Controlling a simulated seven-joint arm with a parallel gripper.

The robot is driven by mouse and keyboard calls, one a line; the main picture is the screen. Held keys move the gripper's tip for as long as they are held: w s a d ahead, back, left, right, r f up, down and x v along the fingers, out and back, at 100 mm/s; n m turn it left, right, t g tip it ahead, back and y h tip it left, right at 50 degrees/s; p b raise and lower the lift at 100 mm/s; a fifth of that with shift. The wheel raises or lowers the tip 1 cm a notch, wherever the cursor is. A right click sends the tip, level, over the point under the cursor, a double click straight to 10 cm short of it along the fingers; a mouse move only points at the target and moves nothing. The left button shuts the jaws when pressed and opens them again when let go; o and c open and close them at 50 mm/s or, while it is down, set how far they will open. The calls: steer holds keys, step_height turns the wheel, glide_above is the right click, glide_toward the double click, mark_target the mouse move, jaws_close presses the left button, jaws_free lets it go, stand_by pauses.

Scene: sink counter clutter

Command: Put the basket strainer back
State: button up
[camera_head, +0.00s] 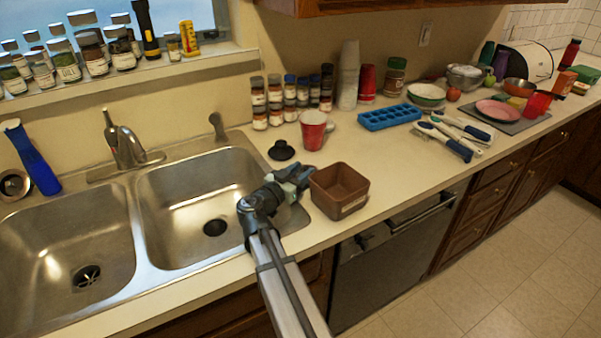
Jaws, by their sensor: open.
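A small black disc with a raised knob (282,150) lies on the counter behind the right basin's corner; it may be a stopper or the basket strainer, I cannot tell. The right basin (165,215) has a dark round drain (214,228). The left basin (50,240) has a drain (86,276) with metal showing in it. A round metal piece (14,185) stands at the far left behind the left basin; its kind is unclear. My gripper (301,173) is open above the counter at the right basin's edge, in front of the black disc and beside the brown box. It looks empty.
A brown square box (340,190) stands just right of my gripper. A red mug (314,130) and spice jars (275,103) stand behind. The faucet (125,145) rises behind the basins. A blue ice tray (388,117) and utensils (450,138) lie to the right.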

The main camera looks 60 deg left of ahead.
steer(key=v, duration=1.2)
steer(key=shift+a+r, duration=0.1)
